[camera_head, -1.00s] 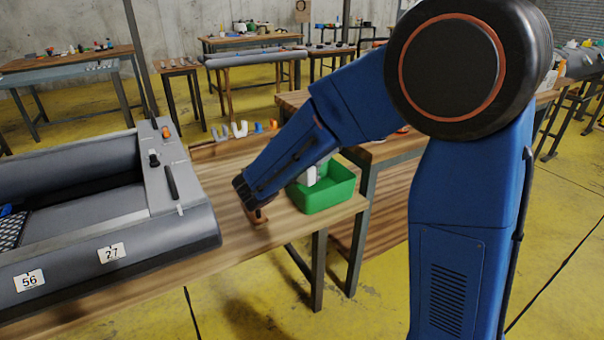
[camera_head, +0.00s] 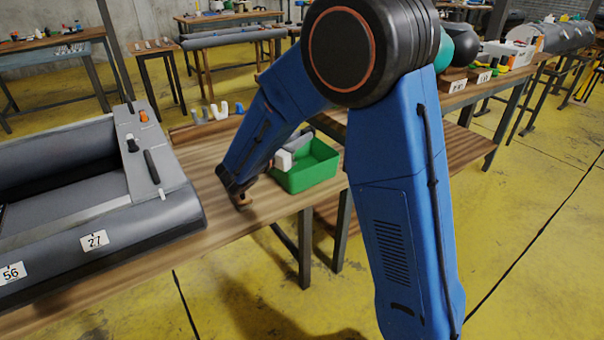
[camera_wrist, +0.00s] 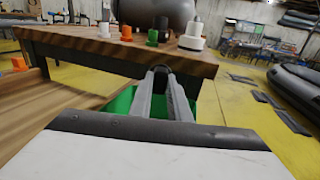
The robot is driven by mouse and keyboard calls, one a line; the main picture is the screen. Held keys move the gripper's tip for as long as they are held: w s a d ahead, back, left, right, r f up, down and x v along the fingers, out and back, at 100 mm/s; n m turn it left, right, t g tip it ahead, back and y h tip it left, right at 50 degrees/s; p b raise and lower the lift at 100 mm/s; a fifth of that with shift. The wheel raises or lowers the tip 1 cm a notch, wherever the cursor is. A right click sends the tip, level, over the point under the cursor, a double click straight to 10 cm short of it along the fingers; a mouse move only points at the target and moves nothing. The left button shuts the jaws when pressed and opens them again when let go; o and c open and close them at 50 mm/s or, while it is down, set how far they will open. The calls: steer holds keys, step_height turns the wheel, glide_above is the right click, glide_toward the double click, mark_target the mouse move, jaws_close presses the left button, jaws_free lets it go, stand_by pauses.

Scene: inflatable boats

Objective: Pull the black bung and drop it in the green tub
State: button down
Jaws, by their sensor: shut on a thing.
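The green tub (camera_head: 310,181) stands near the bench's right end; its wall also shows below my fingers in the wrist view (camera_wrist: 120,103). My gripper (camera_head: 306,137) has a pale body and grey fingers, reaching over the tub from the left. In the wrist view its long fingers (camera_wrist: 160,76) are close together, shut on a small dark thing at their tips that I take for the black bung (camera_wrist: 158,71). Most of it is hidden by the fingers. On the grey boat (camera_head: 180,207) are a black knob (camera_head: 132,144), an orange knob (camera_head: 143,115) and a black bar (camera_head: 152,166).
A small brown piece (camera_head: 242,204) shows below my wrist at the bench's front edge. Grey U-shaped pieces (camera_head: 221,110) stand behind on the bench. In the wrist view another table (camera_wrist: 110,48) holds several coloured fittings. The yellow floor in front is clear.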

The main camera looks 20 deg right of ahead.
steer(key=shift+f, duration=0.55)
steer(key=c, duration=1.6)
jaws_free()
step_height(320, 180, up, 10)
steer(key=shift+d, duration=0.1)
